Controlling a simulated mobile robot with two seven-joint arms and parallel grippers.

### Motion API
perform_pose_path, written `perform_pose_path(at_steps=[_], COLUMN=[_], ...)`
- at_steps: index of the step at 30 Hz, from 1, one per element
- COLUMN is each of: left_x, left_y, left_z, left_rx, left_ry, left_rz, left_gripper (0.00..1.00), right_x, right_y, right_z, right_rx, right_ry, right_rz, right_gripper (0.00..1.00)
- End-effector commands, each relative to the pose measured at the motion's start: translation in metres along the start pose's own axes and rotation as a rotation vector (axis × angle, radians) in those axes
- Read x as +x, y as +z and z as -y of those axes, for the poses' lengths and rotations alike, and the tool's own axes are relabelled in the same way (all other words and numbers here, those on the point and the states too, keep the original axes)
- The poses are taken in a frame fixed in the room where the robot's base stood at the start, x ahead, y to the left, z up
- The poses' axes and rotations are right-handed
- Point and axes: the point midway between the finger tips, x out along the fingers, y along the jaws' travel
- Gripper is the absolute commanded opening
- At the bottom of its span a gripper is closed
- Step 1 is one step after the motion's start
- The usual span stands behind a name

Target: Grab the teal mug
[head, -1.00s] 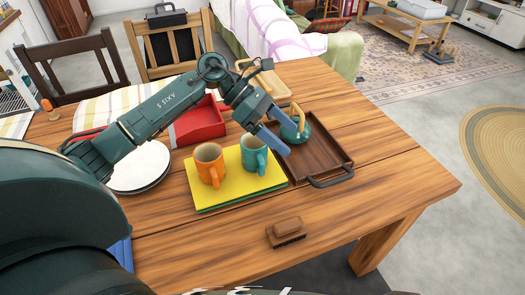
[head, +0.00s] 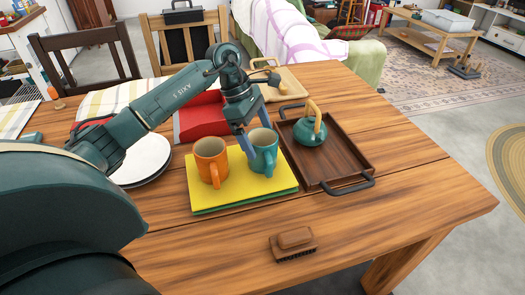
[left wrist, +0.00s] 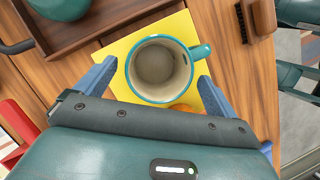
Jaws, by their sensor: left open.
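The teal mug (head: 265,152) stands upright on a yellow board (head: 241,190) over a green one, its handle toward the front. My left gripper (head: 254,132) is above it, pointing down, with its blue fingers open. In the left wrist view the mug (left wrist: 157,68) shows from above, empty, with its handle at the right. The left gripper (left wrist: 154,76) has one finger on each side of it there, with the handle near the right finger. I cannot tell whether either finger touches the mug.
An orange mug (head: 209,158) stands close left of the teal mug. A dark tray (head: 345,165) with a teal teapot (head: 310,132) lies to the right. A red box (head: 190,128) and white plates (head: 146,165) are left. A brush (head: 293,242) lies in front on bare wood.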

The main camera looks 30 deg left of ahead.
Motion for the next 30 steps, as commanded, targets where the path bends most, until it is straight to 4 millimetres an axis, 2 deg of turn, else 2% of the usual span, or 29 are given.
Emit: perform_pose_path(at_steps=[9,18,30], left_x=[0.044,0.05,0.049], left_y=[0.001,0.0,0.001], left_z=[-0.001,-0.001,-0.001], left_rx=[-0.001,0.0,0.0], left_ry=[-0.002,0.0,0.0], left_rz=[0.002,0.001,0.001], left_gripper=[0.95,0.95,0.63], right_x=[0.0,0.003,0.003], right_y=[0.002,0.0,-0.002], right_z=[0.0,0.0,0.0], right_rx=[0.004,0.001,0.002], right_ry=[-0.001,-0.001,-0.002], right_rz=[0.011,0.006,0.004], right_gripper=[0.36,0.36,0.36])
